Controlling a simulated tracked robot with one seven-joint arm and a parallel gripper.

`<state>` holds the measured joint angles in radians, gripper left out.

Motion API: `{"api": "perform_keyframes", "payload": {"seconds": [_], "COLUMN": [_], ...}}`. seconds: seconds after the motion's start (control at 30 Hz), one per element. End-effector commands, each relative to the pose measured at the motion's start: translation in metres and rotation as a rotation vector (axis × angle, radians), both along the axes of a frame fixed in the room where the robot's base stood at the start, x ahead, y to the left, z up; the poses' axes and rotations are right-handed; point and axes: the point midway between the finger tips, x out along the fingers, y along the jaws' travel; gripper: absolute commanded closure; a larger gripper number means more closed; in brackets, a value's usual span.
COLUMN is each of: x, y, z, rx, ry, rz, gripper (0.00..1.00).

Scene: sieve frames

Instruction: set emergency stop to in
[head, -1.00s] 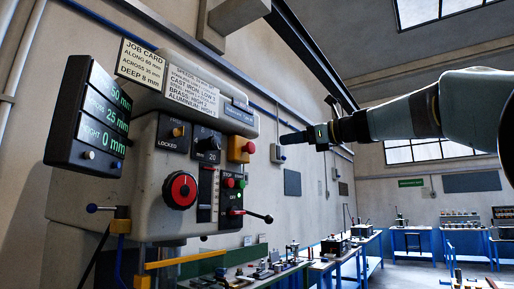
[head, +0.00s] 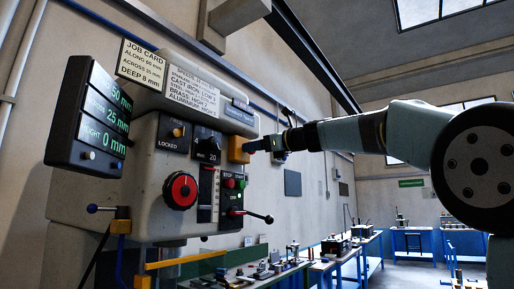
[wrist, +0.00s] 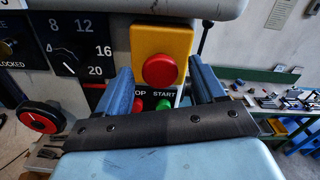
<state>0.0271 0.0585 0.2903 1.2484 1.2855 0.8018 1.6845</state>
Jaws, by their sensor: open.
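The emergency stop is a red round button (wrist: 160,70) on a yellow box (head: 237,149) at the right side of the machine's head. The yellow box also shows in the wrist view (wrist: 148,40). My gripper (head: 254,146) is open, right at the front of the box. In the wrist view its two blue fingers (wrist: 160,72) stand to the left and right of the red button, with nothing held. In the head view the gripper hides the button. I cannot tell whether the fingers touch it or whether it is pressed in.
Below the yellow box are the red STOP (wrist: 137,104) and green START (wrist: 163,104) buttons. A speed dial (wrist: 66,55) is to the left, with a red-and-black knob (head: 180,190) lower down. Benches line the wall behind.

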Motion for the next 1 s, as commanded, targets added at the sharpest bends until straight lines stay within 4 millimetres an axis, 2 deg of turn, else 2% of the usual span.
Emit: {"api": "perform_keyframes", "payload": {"seconds": [0.33,1.0], "x": [0.0012,0.0012], "y": [0.0025,0.0021], "z": [0.0001,0.0003], "rx": [0.001,0.001], "ry": [-0.001,-0.001], "rz": [0.0,0.0], "gripper": [0.32,0.96]}}
